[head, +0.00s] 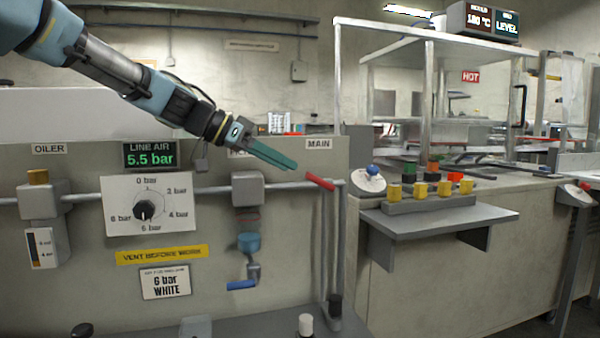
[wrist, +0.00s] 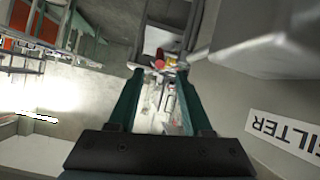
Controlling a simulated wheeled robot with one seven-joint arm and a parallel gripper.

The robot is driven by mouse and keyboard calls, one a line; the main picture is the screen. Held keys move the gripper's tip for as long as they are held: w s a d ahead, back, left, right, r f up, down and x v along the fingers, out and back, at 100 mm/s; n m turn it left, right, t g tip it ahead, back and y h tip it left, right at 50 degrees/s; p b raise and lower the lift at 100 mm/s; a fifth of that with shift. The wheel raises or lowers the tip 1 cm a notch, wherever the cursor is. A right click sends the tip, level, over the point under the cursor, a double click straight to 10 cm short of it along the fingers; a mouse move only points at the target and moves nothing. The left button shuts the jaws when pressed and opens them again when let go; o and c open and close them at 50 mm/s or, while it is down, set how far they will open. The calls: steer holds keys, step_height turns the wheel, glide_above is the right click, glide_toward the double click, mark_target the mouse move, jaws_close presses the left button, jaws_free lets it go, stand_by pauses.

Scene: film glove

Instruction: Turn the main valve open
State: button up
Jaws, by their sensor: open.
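The main valve's red lever handle (head: 320,182) sits below the MAIN label (head: 318,144), at the right end of the grey air pipe (head: 100,196). It slants down to the right in the head view. My gripper (head: 296,167) has green fingers and comes from the upper left; its tips appear just up and left of the handle. In the wrist view my gripper (wrist: 160,72) is open with nothing held between the fingers. A small red shape (wrist: 159,64) shows beyond the tips, probably the handle. Whether the fingers touch it I cannot tell.
The filter (head: 248,190) with a blue lever (head: 241,285) hangs left of the valve. A dial (head: 147,209), a 5.5 bar display (head: 150,156) and an oiler (head: 42,205) are farther left. A shelf (head: 430,222) with yellow buttons stands to the right.

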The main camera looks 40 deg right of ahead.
steer(key=shift+v, duration=1.5)
steer(key=shift+c, duration=0.4)
